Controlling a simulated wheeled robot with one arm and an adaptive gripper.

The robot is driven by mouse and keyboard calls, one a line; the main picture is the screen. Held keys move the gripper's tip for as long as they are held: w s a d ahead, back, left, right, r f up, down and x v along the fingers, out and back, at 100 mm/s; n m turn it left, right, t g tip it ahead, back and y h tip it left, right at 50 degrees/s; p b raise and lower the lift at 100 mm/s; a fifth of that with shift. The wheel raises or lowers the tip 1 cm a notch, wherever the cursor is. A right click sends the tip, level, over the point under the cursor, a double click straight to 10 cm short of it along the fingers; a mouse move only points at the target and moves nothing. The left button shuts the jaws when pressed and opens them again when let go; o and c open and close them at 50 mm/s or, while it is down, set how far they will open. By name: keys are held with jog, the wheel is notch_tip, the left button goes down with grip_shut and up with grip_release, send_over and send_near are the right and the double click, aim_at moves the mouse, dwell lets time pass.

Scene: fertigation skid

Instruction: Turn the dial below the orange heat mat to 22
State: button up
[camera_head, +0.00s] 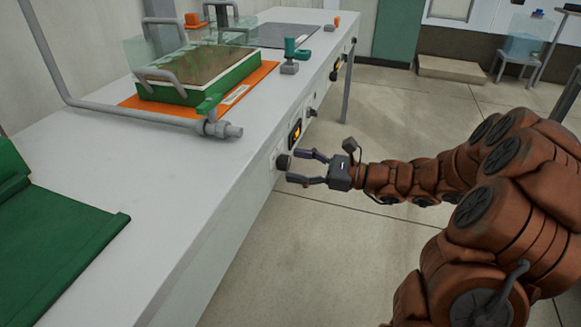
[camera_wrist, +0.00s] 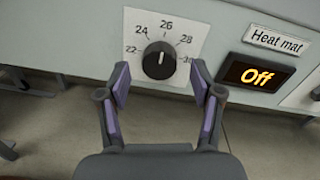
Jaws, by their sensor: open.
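The black dial (camera_head: 283,162) sits on the front face of the white bench, below the orange heat mat (camera_head: 262,74). In the wrist view the dial (camera_wrist: 159,61) is on a white plate marked 22, 24, 26, 28 and 30, and its white line points up, roughly at 26. My gripper (camera_head: 297,166) is open in front of the dial. In the wrist view its fingers (camera_wrist: 160,80) are spread to the left and right of the dial, with nothing between them, and look apart from it.
A planted green tray (camera_head: 190,92) stands on the mat. A grey pipe (camera_head: 150,113) crosses the bench top. The floor (camera_head: 330,240) beside the bench is clear.

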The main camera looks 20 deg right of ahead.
jog(key=shift+x, duration=1.1)
jog(key=c, duration=1.2)
jog(key=shift+o, duration=0.2)
